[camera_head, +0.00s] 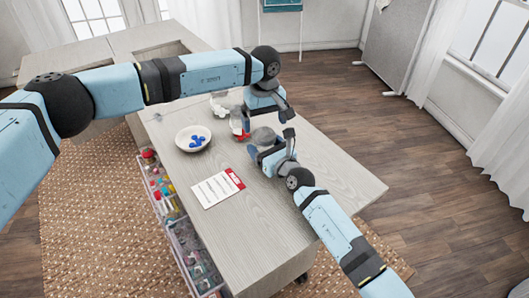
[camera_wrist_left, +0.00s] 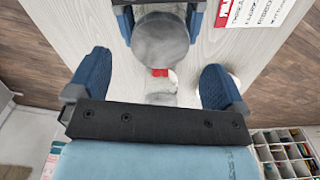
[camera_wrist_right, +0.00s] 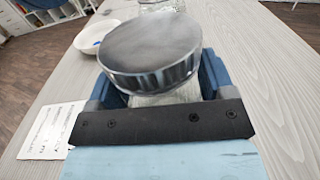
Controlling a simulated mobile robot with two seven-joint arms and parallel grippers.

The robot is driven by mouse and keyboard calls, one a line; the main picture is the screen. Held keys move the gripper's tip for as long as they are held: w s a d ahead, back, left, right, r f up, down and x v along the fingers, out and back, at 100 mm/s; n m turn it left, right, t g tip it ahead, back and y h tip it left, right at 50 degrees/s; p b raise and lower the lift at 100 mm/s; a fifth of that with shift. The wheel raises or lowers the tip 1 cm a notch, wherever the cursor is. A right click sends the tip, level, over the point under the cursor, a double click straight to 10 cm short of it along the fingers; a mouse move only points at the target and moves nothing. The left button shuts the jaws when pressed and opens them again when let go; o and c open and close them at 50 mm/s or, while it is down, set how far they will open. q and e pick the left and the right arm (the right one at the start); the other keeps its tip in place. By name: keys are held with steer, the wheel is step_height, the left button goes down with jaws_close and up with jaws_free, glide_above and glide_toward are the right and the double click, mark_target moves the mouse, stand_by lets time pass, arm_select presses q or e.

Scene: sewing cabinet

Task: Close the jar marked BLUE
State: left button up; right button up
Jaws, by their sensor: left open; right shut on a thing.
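A glass jar (camera_wrist_right: 165,96) stands between the fingers of my right gripper (camera_head: 272,157), which is shut on it. A round grey lid (camera_wrist_right: 150,52) sits over its top; it also shows from above in the left wrist view (camera_wrist_left: 160,45). I cannot tell whether the lid is seated fully. No BLUE mark is readable, so I cannot tell which jar this is. My left gripper (camera_wrist_left: 155,82) is open, with its fingers apart and empty, beside the lidded jar. In the head view the left gripper (camera_head: 268,102) is just behind that jar.
A white bowl (camera_head: 181,144) holds blue pieces (camera_head: 196,141). A card with a red corner (camera_head: 214,190) lies in front of it. Red pieces (camera_head: 241,134) and a clear jar (camera_head: 218,105) are left of the grippers. The right part of the tabletop (camera_head: 335,175) is clear.

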arm_select(q)
step_height(320, 180, up, 8)
stand_by(0.4)
arm_select(e)
steer(key=o, duration=1.7)
steer(key=p+v, duration=0.2)
steer(key=v, duration=1.1)
arm_select(q)
step_height(320, 180, up, 2)
steer(key=shift+r, duration=0.15)
arm_select(e)
steer(key=shift+s+d, duration=0.25)
steer(key=shift+s, duration=0.1)
arm_select(q)
steer(key=shift+s, duration=0.1)
